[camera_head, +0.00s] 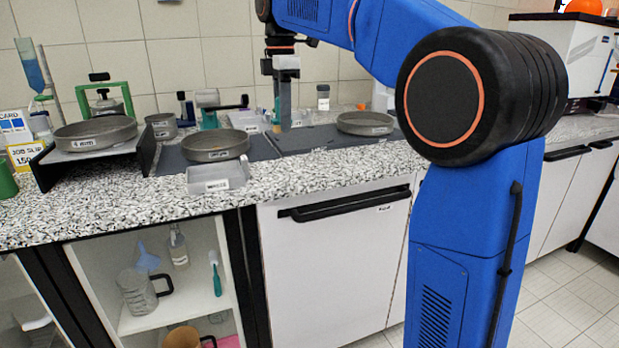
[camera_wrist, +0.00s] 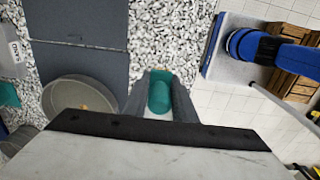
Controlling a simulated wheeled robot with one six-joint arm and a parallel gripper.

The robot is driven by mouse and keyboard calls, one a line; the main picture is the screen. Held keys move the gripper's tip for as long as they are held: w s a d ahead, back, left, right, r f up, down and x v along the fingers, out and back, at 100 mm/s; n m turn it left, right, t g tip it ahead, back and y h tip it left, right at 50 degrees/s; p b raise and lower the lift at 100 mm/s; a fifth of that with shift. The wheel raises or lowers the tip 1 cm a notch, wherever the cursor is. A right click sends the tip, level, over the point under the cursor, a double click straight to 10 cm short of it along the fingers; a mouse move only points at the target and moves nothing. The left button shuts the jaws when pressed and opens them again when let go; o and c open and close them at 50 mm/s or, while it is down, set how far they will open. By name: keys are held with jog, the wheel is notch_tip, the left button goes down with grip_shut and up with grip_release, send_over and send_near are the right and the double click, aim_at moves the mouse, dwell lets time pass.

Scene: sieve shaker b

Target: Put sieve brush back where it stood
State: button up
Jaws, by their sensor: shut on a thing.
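My gripper (camera_wrist: 160,92) is shut on a teal thing, which I take to be the sieve brush (camera_wrist: 160,97). In the wrist view only its rounded teal part shows between the two grey fingers, with speckled worktop beyond it. In the head view my gripper (camera_head: 284,112) points down over the back of the worktop, near the dark mats. A teal bit (camera_head: 277,111) shows beside the fingers there. The brush's lower end is hidden, and I cannot tell whether it touches the worktop.
Dark mats (camera_head: 295,139) lie on the speckled worktop (camera_head: 130,205). A sieve pan (camera_head: 365,123) stands right of my gripper and another (camera_head: 215,145) to the left. A labelled tray (camera_head: 216,178) sits at the front edge. A teal-handled tool (camera_head: 215,274) is in the open cupboard below.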

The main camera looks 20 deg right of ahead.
send_over(288, 170)
notch_tip(288, 170, down, 5)
jog(key=shift+r, duration=0.15)
jog(key=shift+w+f, duration=0.1)
jog(key=shift+f, duration=2.6)
jog(key=shift+f, duration=0.1)
jog(key=o, duration=1)
jog(key=shift+o, duration=0.2)
notch_tip(288, 170, up, 12)
jog(key=shift+r, duration=0.15)
